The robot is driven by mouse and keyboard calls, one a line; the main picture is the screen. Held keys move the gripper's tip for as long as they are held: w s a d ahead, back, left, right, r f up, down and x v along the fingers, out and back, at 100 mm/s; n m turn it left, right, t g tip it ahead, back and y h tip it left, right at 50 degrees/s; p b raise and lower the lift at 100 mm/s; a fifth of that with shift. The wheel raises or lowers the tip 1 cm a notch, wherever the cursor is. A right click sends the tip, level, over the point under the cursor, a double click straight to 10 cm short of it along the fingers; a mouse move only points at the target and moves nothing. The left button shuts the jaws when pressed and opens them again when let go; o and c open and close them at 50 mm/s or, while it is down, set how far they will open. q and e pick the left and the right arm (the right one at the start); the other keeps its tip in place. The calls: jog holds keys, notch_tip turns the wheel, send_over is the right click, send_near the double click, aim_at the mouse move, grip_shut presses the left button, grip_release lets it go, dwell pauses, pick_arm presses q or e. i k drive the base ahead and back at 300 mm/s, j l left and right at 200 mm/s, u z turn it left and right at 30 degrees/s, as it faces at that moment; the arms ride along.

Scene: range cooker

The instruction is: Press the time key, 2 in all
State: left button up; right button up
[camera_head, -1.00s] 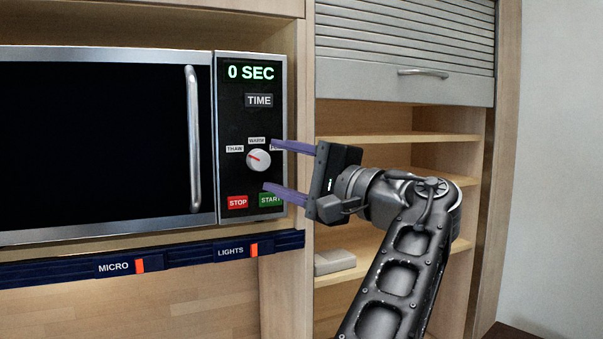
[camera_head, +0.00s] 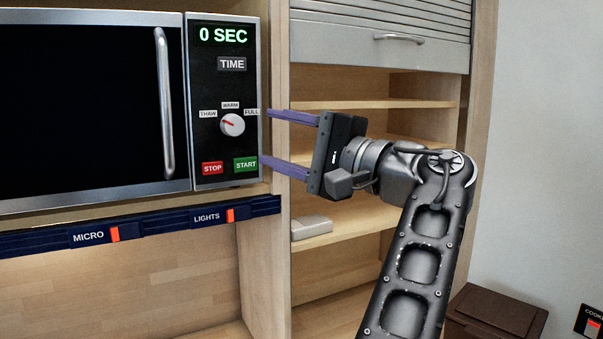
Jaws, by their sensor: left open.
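The microwave's black control panel (camera_head: 224,100) is at the upper left. The grey TIME key (camera_head: 232,64) sits below a display (camera_head: 224,35) that reads "0 SEC" in green. My left gripper (camera_head: 266,138) is open and empty, with two purple fingers pointing left. Its fingertips are at the panel's right edge in the picture, below and to the right of the TIME key. I cannot tell whether they touch the panel. The key is fully visible. My right gripper is not in view.
A dial (camera_head: 232,124), a red STOP key (camera_head: 212,168) and a green START key (camera_head: 245,164) are below TIME. The door handle (camera_head: 164,104) is left of the panel. MICRO (camera_head: 114,234) and LIGHTS (camera_head: 230,215) switches lie below. Open shelves (camera_head: 375,103) stand behind my gripper.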

aim_at(224, 63)
jog(key=k+l, duration=1.2)
